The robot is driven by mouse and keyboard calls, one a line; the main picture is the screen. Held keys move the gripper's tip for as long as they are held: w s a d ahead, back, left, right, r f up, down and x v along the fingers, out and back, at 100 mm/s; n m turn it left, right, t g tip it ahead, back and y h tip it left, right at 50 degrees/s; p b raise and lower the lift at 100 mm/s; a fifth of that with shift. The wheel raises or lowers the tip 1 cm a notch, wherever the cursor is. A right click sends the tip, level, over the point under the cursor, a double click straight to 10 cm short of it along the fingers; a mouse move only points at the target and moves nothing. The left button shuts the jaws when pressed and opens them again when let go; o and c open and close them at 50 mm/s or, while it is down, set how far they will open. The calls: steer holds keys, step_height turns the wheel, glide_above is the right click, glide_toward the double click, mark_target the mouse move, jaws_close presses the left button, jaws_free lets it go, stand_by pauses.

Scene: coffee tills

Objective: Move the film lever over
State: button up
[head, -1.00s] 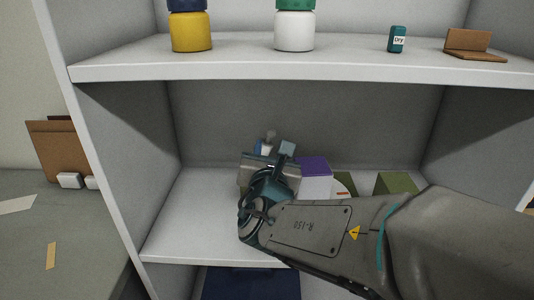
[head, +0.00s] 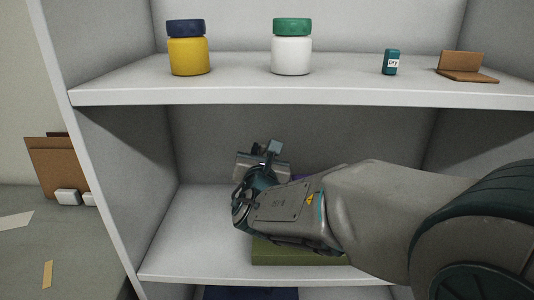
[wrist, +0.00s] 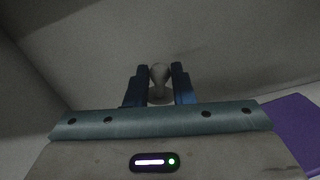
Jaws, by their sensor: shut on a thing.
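My gripper (wrist: 160,88) shows in the wrist view with its two dark blue fingers on either side of a grey, round-ended knob (wrist: 160,74). The knob looks like the end of the film lever; the rest of the lever is hidden. The fingers are shut on it. In the head view my gripper (head: 268,148) is inside the middle shelf bay, near its back wall. The knob cannot be made out there.
A purple box (wrist: 296,125) is at the right of the wrist view, mostly hidden in the head view. A green box (head: 290,254) lies under my arm. Jars, yellow (head: 188,56) and white (head: 291,55), stand on the shelf above. The bay's left floor (head: 190,235) is clear.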

steer(key=shift+a+r, duration=0.15)
steer(key=shift+a, duration=0.55)
steer(key=shift+a+r, duration=0.15)
steer(key=shift+a, duration=0.55)
steer(key=shift+a+r, duration=0.1)
steer(key=shift+a, duration=0.1)
steer(key=shift+a+p, duration=0.3)
steer(key=shift+a, duration=0.5)
steer(key=o, duration=0.8)
steer(key=shift+o, duration=0.2)
